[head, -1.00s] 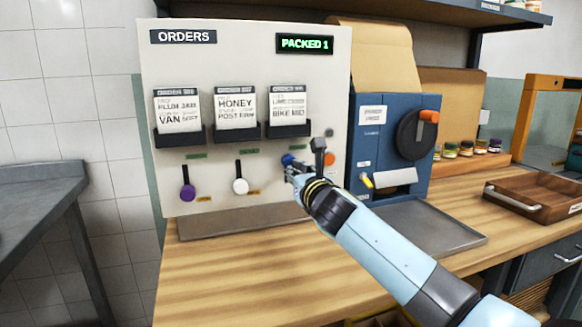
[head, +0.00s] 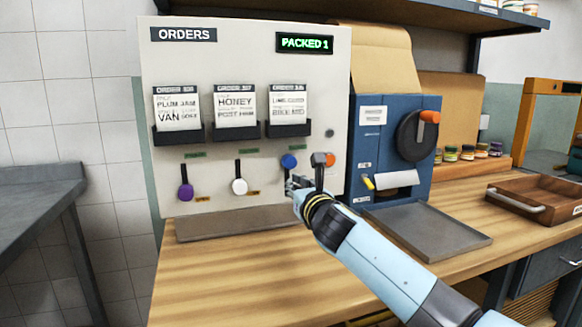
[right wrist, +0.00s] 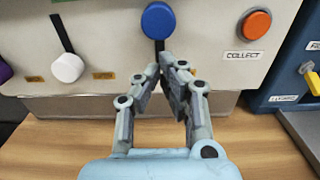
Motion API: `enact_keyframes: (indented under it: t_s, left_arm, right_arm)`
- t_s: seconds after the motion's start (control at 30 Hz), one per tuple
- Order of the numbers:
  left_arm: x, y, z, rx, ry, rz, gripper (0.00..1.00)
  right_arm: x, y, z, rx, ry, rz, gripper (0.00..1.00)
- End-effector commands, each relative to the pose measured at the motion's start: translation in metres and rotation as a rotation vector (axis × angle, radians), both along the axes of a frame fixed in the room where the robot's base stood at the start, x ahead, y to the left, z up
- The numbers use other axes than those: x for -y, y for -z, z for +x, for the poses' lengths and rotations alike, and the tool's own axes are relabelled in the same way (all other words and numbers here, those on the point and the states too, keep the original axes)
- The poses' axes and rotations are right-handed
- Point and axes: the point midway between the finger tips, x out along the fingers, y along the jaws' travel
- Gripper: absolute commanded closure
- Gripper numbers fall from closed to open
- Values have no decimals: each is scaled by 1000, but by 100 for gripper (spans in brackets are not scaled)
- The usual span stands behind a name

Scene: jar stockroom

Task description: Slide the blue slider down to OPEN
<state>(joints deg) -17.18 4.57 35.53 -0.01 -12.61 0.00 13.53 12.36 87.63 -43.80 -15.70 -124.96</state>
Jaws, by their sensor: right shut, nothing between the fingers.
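The blue slider (head: 289,161) is a round knob on the pale order board. It sits at the upper part of its dark slot, higher than the white and purple knobs. In the right wrist view the blue knob (right wrist: 158,20) is just beyond the fingertips, with its slot running down below it. My right gripper (head: 293,184) is shut and empty, just below the blue knob in the head view. In the right wrist view its fingertips (right wrist: 167,62) meet over the lower slot, apart from the knob in the picture. The label below the blue knob is hidden by the fingers.
The white knob (head: 239,186) and purple knob (head: 186,192) sit low in their slots to the left. An orange COLLECT button (right wrist: 257,24) is to the right. A blue machine (head: 392,140) with a grey tray (head: 425,232) stands right of the board. The front counter is clear.

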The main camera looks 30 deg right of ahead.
Motion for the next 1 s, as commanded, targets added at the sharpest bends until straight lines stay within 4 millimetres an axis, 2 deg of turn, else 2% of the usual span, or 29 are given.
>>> enact_keyframes:
  t_s: [0.4,1.0]
  left_arm:
    - [0,11,-3,-5,0,0,0]
    - [0,4,-1,-2,0,0,0]
  right_arm:
    - [0,14,0,0,0,0,100]
    - [0,8,0,0,0,0,100]
